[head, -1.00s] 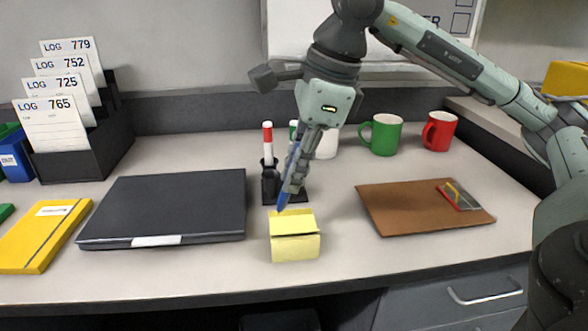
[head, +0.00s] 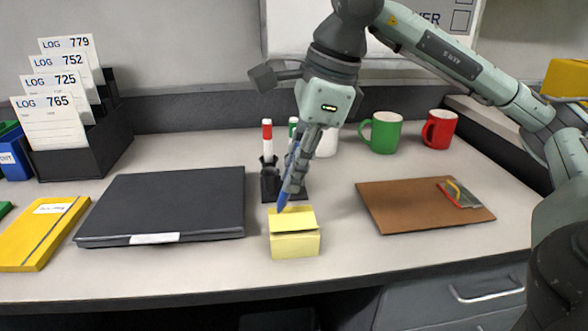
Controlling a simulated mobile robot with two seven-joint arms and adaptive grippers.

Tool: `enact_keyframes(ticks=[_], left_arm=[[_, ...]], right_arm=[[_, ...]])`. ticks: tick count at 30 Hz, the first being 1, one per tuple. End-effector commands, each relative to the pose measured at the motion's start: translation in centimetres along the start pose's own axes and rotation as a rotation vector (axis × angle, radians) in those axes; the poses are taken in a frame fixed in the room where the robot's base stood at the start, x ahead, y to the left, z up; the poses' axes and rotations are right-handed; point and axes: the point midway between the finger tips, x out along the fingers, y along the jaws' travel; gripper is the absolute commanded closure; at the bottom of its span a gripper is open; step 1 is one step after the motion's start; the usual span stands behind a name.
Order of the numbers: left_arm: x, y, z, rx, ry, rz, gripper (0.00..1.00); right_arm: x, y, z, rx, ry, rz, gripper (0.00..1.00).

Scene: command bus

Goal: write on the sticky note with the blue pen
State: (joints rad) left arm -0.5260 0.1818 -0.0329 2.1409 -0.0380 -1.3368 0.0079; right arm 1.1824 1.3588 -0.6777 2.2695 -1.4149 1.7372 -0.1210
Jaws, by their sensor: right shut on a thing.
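The yellow sticky note pad (head: 296,244) sits on the desk near its front edge, its top sheet (head: 300,217) tilted up. My right gripper (head: 296,184) is shut on the blue pen (head: 284,199), which points down. The pen's tip is at the top left of the pad; I cannot tell whether it touches the sheet. The gripper hides the pen's middle. My left gripper is not in view.
A pen holder (head: 270,183) with a red-capped marker (head: 267,137) stands just behind the pad. A closed dark laptop (head: 165,205) lies left, a brown clipboard (head: 410,208) right. Green (head: 382,132) and red (head: 440,129) mugs stand behind. The desk in front of the clipboard is clear.

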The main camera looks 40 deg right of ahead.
Motion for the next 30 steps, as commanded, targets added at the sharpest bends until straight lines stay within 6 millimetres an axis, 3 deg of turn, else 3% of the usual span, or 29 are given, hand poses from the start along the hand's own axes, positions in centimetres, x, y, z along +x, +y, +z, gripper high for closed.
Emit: enact_keyframes(ticks=[30], left_arm=[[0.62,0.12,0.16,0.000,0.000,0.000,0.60]], right_arm=[[0.64,0.10,-0.15,0.000,-0.001,0.000,1.00]])
